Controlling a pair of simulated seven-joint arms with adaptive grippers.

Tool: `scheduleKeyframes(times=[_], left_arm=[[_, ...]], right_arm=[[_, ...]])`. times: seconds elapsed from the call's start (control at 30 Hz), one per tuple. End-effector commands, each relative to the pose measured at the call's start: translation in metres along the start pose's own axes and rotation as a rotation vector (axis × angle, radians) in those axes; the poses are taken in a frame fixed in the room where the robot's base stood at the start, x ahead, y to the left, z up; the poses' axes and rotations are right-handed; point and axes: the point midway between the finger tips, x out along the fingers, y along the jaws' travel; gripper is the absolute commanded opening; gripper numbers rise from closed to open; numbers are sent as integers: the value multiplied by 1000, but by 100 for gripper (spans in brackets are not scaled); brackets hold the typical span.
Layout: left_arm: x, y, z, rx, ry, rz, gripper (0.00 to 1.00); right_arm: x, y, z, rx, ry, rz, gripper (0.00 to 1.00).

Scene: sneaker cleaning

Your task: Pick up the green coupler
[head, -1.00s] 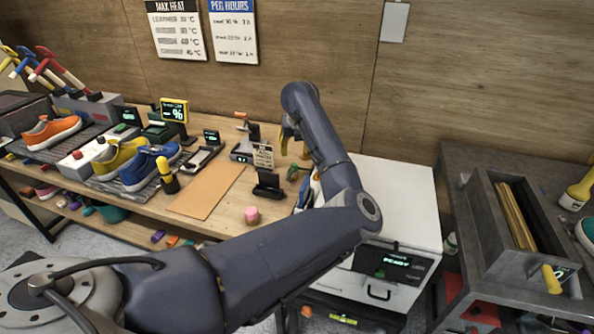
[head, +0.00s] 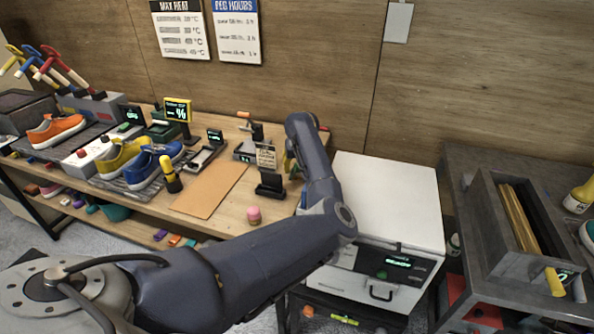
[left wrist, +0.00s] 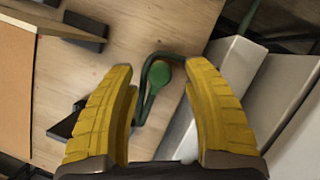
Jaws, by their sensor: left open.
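The green coupler (left wrist: 152,88) shows in the left wrist view as a rounded green head with a dark curved loop, on the wooden bench top. It lies between the two yellow fingers of my left gripper (left wrist: 160,75), which are apart and do not visibly grip it. How far the fingertips are above it I cannot tell. In the head view the left gripper is mostly hidden behind my own arm, at the bench's right end. There the coupler is too small and covered to make out clearly. My right gripper is not in view.
A white cabinet (head: 385,200) stands close to the right of the bench. A black stand with a small card (head: 269,182) and a pink-topped jar (head: 254,215) are nearby. An orange-brown mat (head: 208,190) lies left of them. Sneakers stand farther left.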

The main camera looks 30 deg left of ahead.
Motion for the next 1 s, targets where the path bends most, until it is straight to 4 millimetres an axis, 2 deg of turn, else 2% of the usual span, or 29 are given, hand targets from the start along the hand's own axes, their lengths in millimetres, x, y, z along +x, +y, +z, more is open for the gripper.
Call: scheduleKeyframes(times=[0.2,0.53,1.0], left_arm=[[20,0,0,0,1,0,50],[23,0,0,0,0,0,52],[22,0,0,0,0,0,0]], right_arm=[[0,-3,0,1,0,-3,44],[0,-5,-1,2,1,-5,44],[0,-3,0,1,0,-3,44]])
